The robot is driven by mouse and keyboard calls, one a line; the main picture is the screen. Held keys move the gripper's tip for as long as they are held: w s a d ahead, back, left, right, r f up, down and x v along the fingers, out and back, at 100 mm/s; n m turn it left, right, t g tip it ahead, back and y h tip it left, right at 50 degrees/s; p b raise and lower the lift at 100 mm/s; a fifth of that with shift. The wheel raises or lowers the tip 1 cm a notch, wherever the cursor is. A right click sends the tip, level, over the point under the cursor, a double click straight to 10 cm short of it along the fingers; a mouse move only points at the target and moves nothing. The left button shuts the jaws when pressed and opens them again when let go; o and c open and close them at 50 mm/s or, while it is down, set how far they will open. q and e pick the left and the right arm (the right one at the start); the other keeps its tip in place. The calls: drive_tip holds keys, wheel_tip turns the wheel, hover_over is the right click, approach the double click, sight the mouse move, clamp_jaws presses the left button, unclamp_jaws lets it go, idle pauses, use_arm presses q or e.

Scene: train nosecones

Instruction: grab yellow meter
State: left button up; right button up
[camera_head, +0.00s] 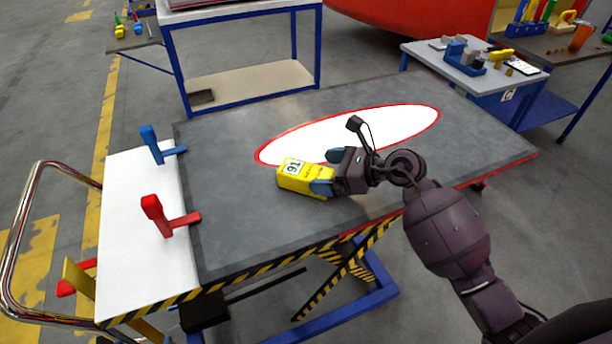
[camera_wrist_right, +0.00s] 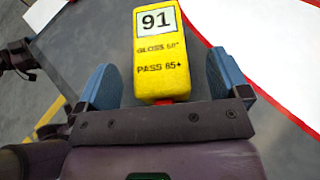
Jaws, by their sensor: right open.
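The yellow meter (camera_head: 300,178) lies on the dark grey lift table (camera_head: 250,236), at the lower left edge of the white oval with a red rim. It is a block marked "91". My right gripper (camera_head: 328,172) is at the meter's right end in the head view, its blue fingertips close to it. In the right wrist view the meter (camera_wrist_right: 158,50) stands between the two spread blue fingers of the gripper (camera_wrist_right: 165,85), with a gap on each side. The text "GLOSS 60°" and "PASS 85+" shows on it.
A blue clamp (camera_head: 158,146) and a red clamp (camera_head: 165,215) stand on the left white panel (camera_head: 140,260). The white oval (camera_head: 390,128) lies behind the meter. A side table (camera_head: 465,75) with tools stands at the back right. The table's front left is clear.

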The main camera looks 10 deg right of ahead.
sight(311, 172)
drive_tip(key=shift+x, duration=1.55)
drive_tip(key=shift+r, duration=0.1)
drive_tip(key=c, duration=1.3)
